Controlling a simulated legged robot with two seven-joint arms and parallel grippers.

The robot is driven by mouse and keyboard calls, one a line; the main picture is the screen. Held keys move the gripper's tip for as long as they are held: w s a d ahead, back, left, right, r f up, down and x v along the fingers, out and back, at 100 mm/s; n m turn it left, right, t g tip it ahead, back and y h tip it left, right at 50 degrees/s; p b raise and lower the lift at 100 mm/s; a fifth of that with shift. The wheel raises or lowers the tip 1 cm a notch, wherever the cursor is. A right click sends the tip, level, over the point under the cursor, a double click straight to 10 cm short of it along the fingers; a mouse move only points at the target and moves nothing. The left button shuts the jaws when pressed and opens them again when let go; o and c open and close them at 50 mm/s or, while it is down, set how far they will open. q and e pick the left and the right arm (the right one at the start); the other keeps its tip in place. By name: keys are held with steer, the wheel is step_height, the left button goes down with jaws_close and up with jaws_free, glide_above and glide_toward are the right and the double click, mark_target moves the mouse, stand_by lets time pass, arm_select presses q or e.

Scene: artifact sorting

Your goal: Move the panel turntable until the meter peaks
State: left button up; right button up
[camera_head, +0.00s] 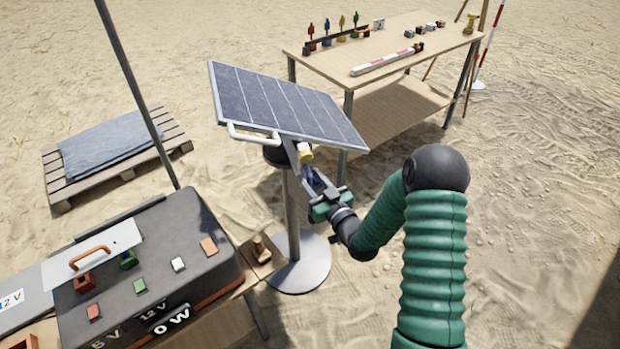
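The tilted solar panel (270,100) sits on a turntable head (276,154) atop a grey post (292,205) with a round base (303,268). A white handle (252,133) runs along its near left edge. A yellow knob (305,153) shows under its near edge. My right gripper (311,174) is just below the knob, its fingers seemingly apart; I cannot tell whether they touch anything. A black case (150,255) at lower left carries a "0 W" label (172,319) and voltage labels; I see no needle. My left gripper is out of view.
A pallet (60,185) with a grey sheet (105,145) lies at left. A dark pole (135,88) rises behind the case. Open sand lies at right.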

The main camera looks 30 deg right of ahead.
steer(key=shift+w, duration=0.45)
steer(key=shift+a, duration=0.1)
steer(key=shift+c, duration=0.3)
steer(key=shift+s, duration=0.1)
steer(key=shift+c, duration=1.1)
jaws_close()
